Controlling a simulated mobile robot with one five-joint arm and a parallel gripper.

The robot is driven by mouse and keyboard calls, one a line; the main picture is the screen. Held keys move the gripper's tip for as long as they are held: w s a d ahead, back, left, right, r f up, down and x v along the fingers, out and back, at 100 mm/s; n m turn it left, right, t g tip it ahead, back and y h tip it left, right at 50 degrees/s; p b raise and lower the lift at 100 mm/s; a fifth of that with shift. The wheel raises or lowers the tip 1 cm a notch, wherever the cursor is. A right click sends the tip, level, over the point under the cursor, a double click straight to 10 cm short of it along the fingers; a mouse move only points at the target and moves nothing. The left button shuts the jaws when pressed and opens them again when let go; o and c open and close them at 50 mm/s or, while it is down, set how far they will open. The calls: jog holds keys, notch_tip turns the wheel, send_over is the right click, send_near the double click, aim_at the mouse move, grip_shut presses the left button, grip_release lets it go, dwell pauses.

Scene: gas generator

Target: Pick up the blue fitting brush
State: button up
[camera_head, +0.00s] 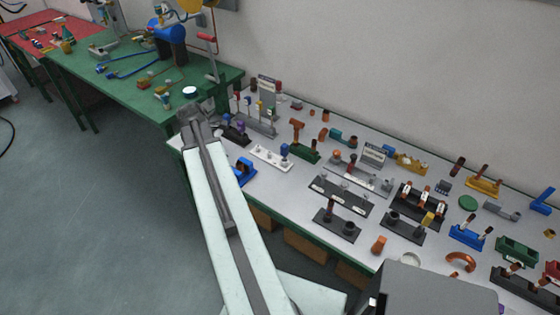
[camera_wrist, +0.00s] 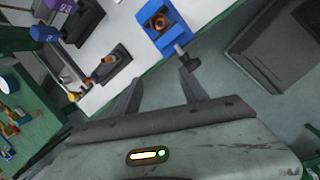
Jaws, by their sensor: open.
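A blue piece with an orange-ringed dark hole (camera_wrist: 158,22) lies at the table edge in the wrist view, and a grey T-ended rod (camera_wrist: 182,52) sticks out of it. In the head view a blue piece (camera_head: 243,171) sits at the near left edge of the grey table, beside my arm. I cannot tell for certain which blue thing is the fitting brush. My gripper (camera_wrist: 160,77) is open and empty, its fingers apart just short of the blue piece. The rod's end is close to the right finger. In the head view my gripper (camera_head: 194,112) is at the table's left end.
The grey table (camera_head: 300,235) is crowded with stands and fittings. A white holder (camera_head: 268,158) and a dark holder (camera_head: 236,132) are close to my arm. A green table (camera_head: 105,78) with tools adjoins at the left. The floor (camera_head: 90,225) in front is clear.

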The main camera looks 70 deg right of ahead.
aim_at(283, 147)
jog(key=s+d+n, duration=0.1)
jog(key=s+d, duration=0.5)
jog(key=s+d+f+n+g+h+b, duration=0.1)
jog(key=s+d+n, duration=0.1)
jog(key=s+d, duration=0.3)
jog(key=s+d+f+n+b, duration=0.1)
jog(key=s+d+n, duration=0.1)
jog(key=s+d, duration=0.4)
jog(key=shift+s+d+f+g, duration=0.1)
jog(key=shift+s+d+g, duration=0.05)
jog(key=shift+s, duration=0.75)
jog(key=shift+s+d+g, duration=0.15)
jog(key=shift+s, duration=0.7)
jog(key=b+x, duration=0.2)
jog(key=shift+d+f+b, duration=0.1)
jog(key=shift+f+b, duration=0.3)
jog(key=b+x, duration=0.4)
jog(key=x, duration=0.1)
jog(key=shift+w+d+b, duration=0.1)
jog(key=shift+d+b, duration=0.2)
jog(key=shift+b, duration=0.05)
jog(key=shift+r, duration=0.1)
jog(key=shift+c, duration=0.6)
grip_shut()
